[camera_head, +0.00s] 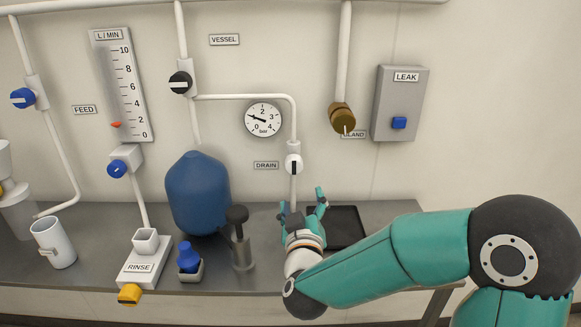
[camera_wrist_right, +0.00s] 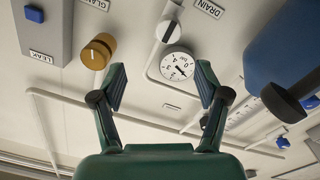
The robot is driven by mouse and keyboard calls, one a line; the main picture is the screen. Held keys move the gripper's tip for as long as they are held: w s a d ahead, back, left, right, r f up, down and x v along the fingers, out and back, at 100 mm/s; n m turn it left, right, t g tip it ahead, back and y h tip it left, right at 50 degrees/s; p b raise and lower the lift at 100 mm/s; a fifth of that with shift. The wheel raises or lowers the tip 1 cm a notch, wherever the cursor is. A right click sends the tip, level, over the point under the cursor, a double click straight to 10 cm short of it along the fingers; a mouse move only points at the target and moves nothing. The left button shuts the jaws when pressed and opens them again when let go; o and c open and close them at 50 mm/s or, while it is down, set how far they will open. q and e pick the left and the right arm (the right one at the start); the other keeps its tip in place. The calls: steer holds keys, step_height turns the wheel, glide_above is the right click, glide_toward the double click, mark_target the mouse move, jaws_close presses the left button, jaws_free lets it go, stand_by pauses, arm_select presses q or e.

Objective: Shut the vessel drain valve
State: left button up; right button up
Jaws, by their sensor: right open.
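The drain valve (camera_head: 293,164) is a small white knob with a dark vertical bar, on the white pipe right of the DRAIN label (camera_head: 266,165). The bar lies in line with the pipe below it. In the right wrist view the valve (camera_wrist_right: 169,32) shows beyond the fingertips, near the gauge. My right gripper (camera_head: 301,203) is open and empty, below the valve and apart from it, with its fingers pointing up toward the wall. In the right wrist view its two fingers (camera_wrist_right: 160,72) are spread wide with nothing between them. My left gripper is not in view.
A round gauge (camera_head: 263,119) is left of the valve. A brown gland fitting (camera_head: 342,117) and grey LEAK box (camera_head: 400,103) are to the right. The blue vessel (camera_head: 198,193) and black-topped post (camera_head: 241,246) stand left of my gripper. A black mat (camera_head: 346,226) lies on the counter.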

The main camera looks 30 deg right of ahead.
mark_target(294, 168)
steer(key=p+x, duration=0.1)
steer(key=x, duration=0.4)
steer(key=a+p+x, duration=0.1)
steer(key=x, duration=0.4)
steer(key=w+p+x, duration=0.1)
steer(key=x, duration=0.4)
steer(key=shift+w+f, duration=0.1)
steer(key=shift+w, duration=0.15)
